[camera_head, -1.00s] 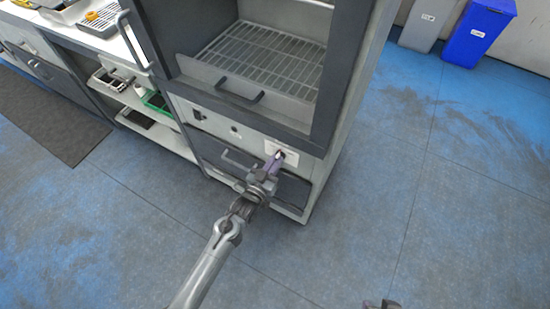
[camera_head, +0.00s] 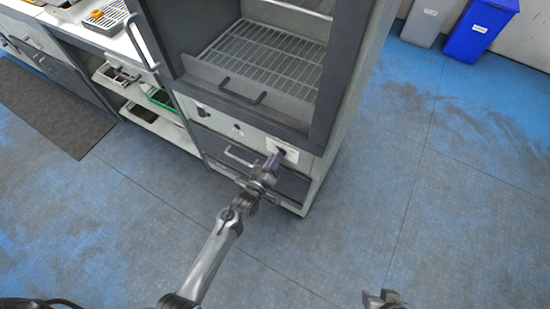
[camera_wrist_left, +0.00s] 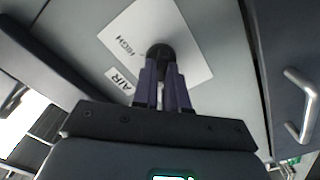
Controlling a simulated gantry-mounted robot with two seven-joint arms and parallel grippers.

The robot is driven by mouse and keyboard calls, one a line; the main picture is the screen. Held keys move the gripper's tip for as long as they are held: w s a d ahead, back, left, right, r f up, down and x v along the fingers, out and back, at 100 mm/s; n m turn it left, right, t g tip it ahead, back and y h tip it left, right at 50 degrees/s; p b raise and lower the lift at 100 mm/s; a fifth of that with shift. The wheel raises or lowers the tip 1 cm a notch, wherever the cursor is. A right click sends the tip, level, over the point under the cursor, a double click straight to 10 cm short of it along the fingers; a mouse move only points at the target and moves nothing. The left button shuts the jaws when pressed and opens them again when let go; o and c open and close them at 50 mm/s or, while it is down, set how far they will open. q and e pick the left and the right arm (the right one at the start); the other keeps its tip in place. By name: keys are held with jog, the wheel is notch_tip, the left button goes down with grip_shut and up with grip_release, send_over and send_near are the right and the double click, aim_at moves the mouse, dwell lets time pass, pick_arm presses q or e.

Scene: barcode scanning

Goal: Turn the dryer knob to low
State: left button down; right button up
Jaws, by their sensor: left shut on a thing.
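The dryer (camera_head: 320,110) is a tall grey cabinet with a wire rack inside its open front. Its black knob (camera_wrist_left: 160,52) sits on a white label plate (camera_wrist_left: 190,40) that shows the word HIGH; the word AIR is printed on the panel beside it. My left gripper (camera_head: 275,157) reaches the control panel, and its purple fingers (camera_wrist_left: 163,75) are shut on the knob in the left wrist view. The fingers hide part of the knob, and I cannot read its setting. Part of my right arm (camera_head: 384,299) shows at the bottom edge; its fingers cannot be made out.
A drawer with a bar handle (camera_head: 240,157) lies below the panel. A counter with a tray (camera_head: 108,17) and open shelves (camera_head: 150,118) stand at left. Blue (camera_head: 480,30) and grey bins (camera_head: 425,22) stand back right. The blue floor is clear at right.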

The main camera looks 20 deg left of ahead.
dwell(0.4)
pick_arm(q)
jog(key=c, duration=1.2)
grip_release()
jog(key=shift+o, duration=0.2)
jog(key=shift+s, duration=0.1)
jog(key=s+a+p, duration=0.1)
jog(key=s+p, duration=0.1)
jog(key=s, duration=0.8)
jog(key=shift+s+a, duration=0.2)
jog(key=shift+s, duration=0.05)
